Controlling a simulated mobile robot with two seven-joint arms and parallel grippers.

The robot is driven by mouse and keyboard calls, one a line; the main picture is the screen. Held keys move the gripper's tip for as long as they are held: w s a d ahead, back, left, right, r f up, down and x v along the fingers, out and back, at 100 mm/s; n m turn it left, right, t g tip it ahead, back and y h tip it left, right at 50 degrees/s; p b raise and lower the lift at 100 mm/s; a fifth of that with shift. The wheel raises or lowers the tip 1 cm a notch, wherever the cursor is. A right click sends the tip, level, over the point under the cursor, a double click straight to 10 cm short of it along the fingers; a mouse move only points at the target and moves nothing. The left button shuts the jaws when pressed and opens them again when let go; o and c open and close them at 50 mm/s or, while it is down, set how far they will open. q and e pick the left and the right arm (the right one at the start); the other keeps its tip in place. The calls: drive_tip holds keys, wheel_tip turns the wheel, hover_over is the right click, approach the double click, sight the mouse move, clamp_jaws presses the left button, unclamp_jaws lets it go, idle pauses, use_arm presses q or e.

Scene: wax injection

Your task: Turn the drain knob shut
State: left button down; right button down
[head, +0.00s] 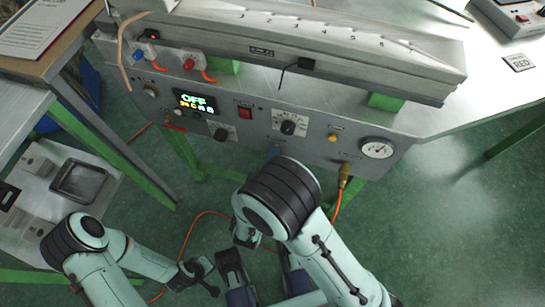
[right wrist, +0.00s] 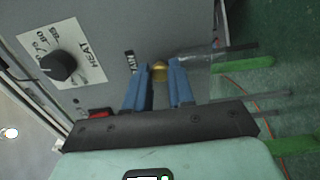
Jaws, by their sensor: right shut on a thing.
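The drain knob (right wrist: 159,70) is a small brass-coloured knob on the grey panel, beside a partly covered label ending in "AIN". In the right wrist view my right gripper (right wrist: 159,82) has its two blue fingers on either side of the knob, shut on it. The knob's turn position cannot be read.
In the wrist view a HEAT dial (right wrist: 58,66) sits left of the knob. An orange hose (head: 336,207) hangs from a brass fitting.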

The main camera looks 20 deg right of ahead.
use_arm(q)
drive_tip(key=shift+s+f, duration=0.1)
use_arm(e)
drive_tip(key=shift+a, duration=0.1)
drive_tip(key=c, duration=1)
unclamp_jaws()
drive_tip(key=shift+s, duration=0.1)
use_arm(q)
drive_tip(key=w+r, duration=0.1)
drive_tip(key=w+r+p, duration=0.1)
drive_tip(key=shift+w+d+r+t, duration=0.15)
drive_tip(key=shift+w+r+t, duration=0.05)
drive_tip(key=shift+w+t, duration=0.2)
use_arm(e)
drive_tip(key=v, duration=1.3)
drive_tip(key=shift+s, duration=0.1)
